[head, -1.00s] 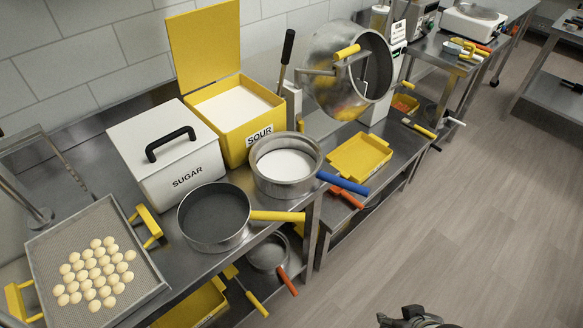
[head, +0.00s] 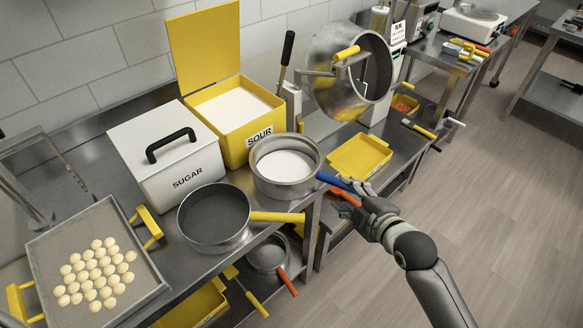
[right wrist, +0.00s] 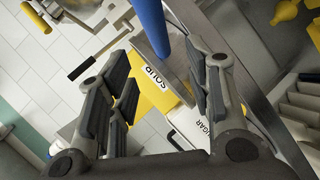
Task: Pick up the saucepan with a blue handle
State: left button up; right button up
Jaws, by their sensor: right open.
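The saucepan with a blue handle (head: 287,187) is a round metal pan with white contents. My left gripper is not in view.
A dark pan with a yellow handle (head: 214,241) stands left of the saucepan. A yellow tray (head: 360,157) and a tilted kettle (head: 335,88) are to the right. Open floor (head: 490,190) lies at right.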

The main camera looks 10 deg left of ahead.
aim_at(336, 182)
jog(key=x, duration=0.3)
jog(key=shift+w+a, duration=0.15)
jog(key=shift+w, duration=0.1)
jog(key=shift+f+p+x, duration=0.2)
jog(key=shift+p+x, duration=0.6)
jog(key=shift+x, duration=1.5)
jog(key=shift+c, duration=0.4)
grip_shut()
jog(key=shift+w+r, duration=0.1)
